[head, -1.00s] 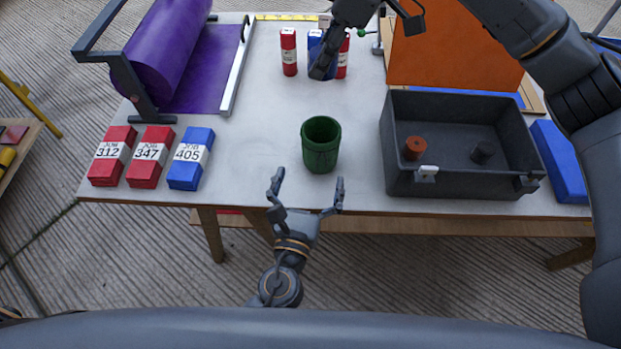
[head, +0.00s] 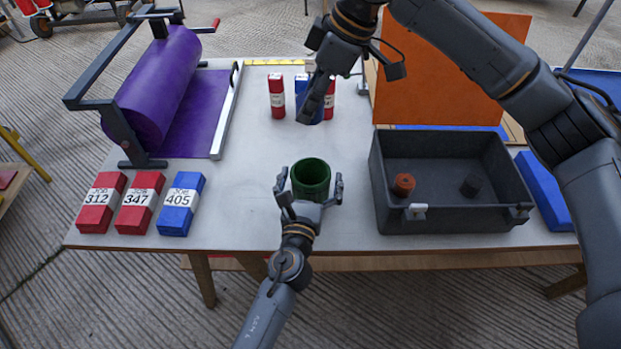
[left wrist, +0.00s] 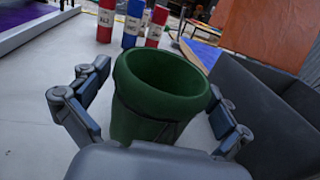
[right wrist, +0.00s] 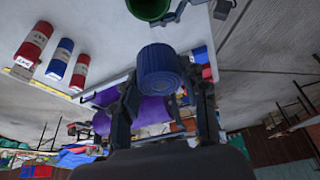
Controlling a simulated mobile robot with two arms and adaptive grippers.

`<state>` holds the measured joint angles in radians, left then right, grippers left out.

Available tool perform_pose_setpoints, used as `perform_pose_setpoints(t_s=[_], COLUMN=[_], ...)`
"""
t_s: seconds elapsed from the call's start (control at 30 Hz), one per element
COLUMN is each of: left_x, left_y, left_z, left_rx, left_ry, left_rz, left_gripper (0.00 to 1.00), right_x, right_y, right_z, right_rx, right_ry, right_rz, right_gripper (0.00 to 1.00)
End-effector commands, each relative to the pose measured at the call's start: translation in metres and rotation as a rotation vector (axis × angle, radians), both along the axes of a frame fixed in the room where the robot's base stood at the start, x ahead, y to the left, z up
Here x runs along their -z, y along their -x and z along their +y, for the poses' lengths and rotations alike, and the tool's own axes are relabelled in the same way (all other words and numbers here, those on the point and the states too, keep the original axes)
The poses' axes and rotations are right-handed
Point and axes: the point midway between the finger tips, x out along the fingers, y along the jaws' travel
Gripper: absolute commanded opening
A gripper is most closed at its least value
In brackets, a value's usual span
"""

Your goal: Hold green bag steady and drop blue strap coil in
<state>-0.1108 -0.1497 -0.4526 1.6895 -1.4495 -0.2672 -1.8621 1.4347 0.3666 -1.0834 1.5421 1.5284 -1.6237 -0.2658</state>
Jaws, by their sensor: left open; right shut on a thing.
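The green bag (head: 310,180), an open-topped round pouch, stands upright on the table. My left gripper (head: 311,190) is open, with one finger on each side of the bag. In the left wrist view the bag (left wrist: 150,105) stands between the spread fingers, with gaps at its sides, and its inside looks empty as far as it shows. My right gripper (head: 309,113) is behind the bag in the head view, above the table. In the right wrist view it is shut on the blue strap coil (right wrist: 160,68). The coil is mostly hidden by the gripper in the head view.
Red and blue upright rolls (head: 277,100) stand behind the bag. A dark grey crate (head: 450,215) with two small round pieces is to the right. Labelled red and blue blocks (head: 180,205) and a purple roll (head: 165,85) are to the left. Table around the bag is clear.

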Motion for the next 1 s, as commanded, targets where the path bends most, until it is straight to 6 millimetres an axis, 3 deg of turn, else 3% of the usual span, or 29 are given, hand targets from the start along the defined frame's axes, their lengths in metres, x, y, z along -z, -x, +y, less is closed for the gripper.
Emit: perform_pose_setpoints(t_s=[0.1,0.43,1.0], left_x=[0.0,0.0,0.0], left_y=[0.0,0.0,0.0], left_z=[0.0,0.0,0.0], left_rx=[0.0,0.0,0.0], left_ry=[0.0,0.001,0.001], left_rz=[0.0,0.0,0.001], left_gripper=[0.96,0.29,0.29], right_x=[0.0,0.0,0.033], right_y=[0.0,0.0,0.0], right_z=[0.0,0.0,0.0], right_rx=[0.0,0.0,0.001], right_ry=[-0.001,-0.001,0.0], right_rz=[0.0,0.0,0.001], right_gripper=[0.11,0.11,0.11])
